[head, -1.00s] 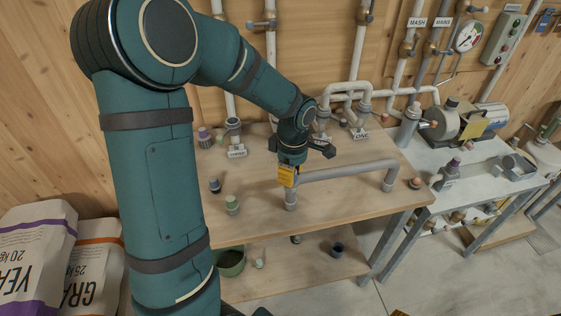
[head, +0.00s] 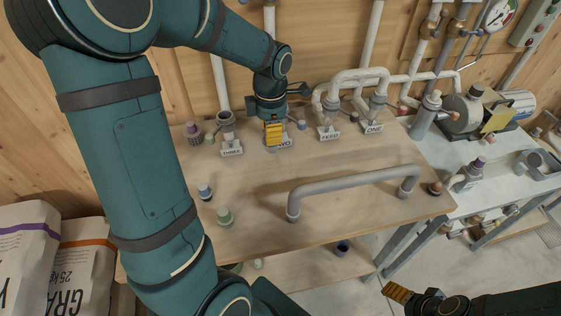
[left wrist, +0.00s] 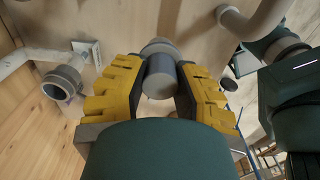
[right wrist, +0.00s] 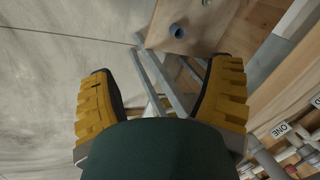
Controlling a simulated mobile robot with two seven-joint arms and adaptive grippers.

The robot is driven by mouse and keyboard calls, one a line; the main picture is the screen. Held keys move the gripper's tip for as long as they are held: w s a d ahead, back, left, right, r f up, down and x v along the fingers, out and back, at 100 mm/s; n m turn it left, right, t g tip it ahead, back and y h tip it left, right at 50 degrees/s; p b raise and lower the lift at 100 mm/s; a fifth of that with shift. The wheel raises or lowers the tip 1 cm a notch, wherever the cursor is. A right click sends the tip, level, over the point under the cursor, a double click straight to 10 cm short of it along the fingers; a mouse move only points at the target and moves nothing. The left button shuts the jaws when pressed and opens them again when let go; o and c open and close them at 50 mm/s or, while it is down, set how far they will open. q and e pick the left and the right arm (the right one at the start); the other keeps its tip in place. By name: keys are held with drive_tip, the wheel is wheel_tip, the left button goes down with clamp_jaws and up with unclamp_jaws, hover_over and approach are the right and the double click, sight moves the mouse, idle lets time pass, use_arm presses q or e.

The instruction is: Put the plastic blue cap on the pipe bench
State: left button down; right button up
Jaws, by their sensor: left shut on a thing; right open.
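My left gripper (head: 273,143) is at the back of the wooden pipe bench (head: 330,222), over the stub with the label TWO (head: 282,143). In the left wrist view its yellow fingers are shut on a grey cylinder (left wrist: 159,76), with a wider grey ring behind it. A small dark cap with a blue top (head: 205,191) stands at the bench's left. A dark blue hollow cap (head: 342,247) is on the lower shelf; it also shows in the right wrist view (right wrist: 178,31). My right gripper (right wrist: 172,100) is open and empty, low at the head view's right (head: 400,292).
A grey U-shaped pipe (head: 350,182) spans the bench front. Labelled stubs THREE (head: 229,135), FEED (head: 328,120) and ONE (head: 374,115) line the back. Sacks (head: 85,268) lie at lower left.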

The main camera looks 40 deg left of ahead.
sight(272, 147)
use_arm(q)
drive_tip(key=f+b, duration=0.3)
drive_tip(key=shift+s+d+f, duration=0.25)
drive_tip(key=shift+f, duration=0.1)
drive_tip(key=shift+w+a+f+b, duration=0.1)
drive_tip(key=shift+w+f+b, duration=0.05)
drive_tip(key=shift+f+b, duration=0.55)
wheel_tip(272, 147, down, 7)
drive_tip(key=shift+r+b, duration=0.1)
drive_tip(key=shift+b, duration=0.55)
drive_tip(key=shift+f+b, duration=0.3)
drive_tip(key=shift+f, duration=1.35)
drive_tip(key=shift+r, duration=0.1)
drive_tip(key=c, duration=0.8)
unclamp_jaws()
